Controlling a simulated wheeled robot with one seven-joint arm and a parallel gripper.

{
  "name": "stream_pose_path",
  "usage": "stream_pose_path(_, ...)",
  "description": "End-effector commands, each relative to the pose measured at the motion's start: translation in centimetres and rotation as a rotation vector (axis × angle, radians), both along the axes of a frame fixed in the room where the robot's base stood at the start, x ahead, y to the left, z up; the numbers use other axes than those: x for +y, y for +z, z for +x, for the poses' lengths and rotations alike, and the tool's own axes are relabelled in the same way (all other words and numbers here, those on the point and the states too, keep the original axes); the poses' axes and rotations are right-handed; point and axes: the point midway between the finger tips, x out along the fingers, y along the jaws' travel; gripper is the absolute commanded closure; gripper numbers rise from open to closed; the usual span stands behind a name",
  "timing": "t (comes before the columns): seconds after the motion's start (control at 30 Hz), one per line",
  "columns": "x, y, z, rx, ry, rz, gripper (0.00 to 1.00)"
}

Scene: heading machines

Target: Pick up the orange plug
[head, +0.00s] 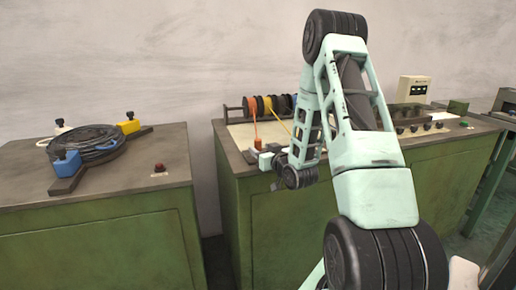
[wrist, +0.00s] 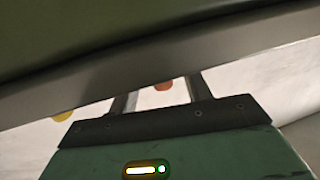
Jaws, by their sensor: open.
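The orange plug (head: 257,142) stands at the left end of the right-hand green machine's top, with an orange cable rising from it to a spool. My gripper (head: 251,156) is low at the machine's front left edge, just in front of the plug in the head view. In the wrist view, its two fingers (wrist: 158,90) are apart, with nothing held between them. A small orange patch (wrist: 163,85), likely the plug, shows between the fingers, partly cut off by a grey edge. Contact with the plug cannot be made out.
The machine's grey edge (wrist: 230,55) crosses the wrist view close to the fingers. A yellow cable (head: 280,115) and a spool rack (head: 236,108) are behind the plug. The left cabinet (head: 100,240) bears a coiled black cable (head: 95,145) with blue and yellow connectors. A gap separates the two machines.

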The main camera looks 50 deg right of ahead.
Motion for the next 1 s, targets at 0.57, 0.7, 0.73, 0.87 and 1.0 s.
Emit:
stream_pose_path(0.57, -1.2, 0.0, 3.0, 0.0, 0.0, 0.0, 0.71)
stream_pose_path(0.7, -1.2, 0.0, 3.0, 0.0, 0.0, 0.0, 0.99)
stream_pose_path(0.73, -1.2, 0.0, 3.0, 0.0, 0.0, 0.0, 0.99)
stream_pose_path(0.87, -1.2, 0.0, 3.0, -0.001, 0.0, 0.0, 0.99)
stream_pose_path(1.0, -1.2, 0.2, 3.0, -0.002, 0.0, -0.001, 0.99)
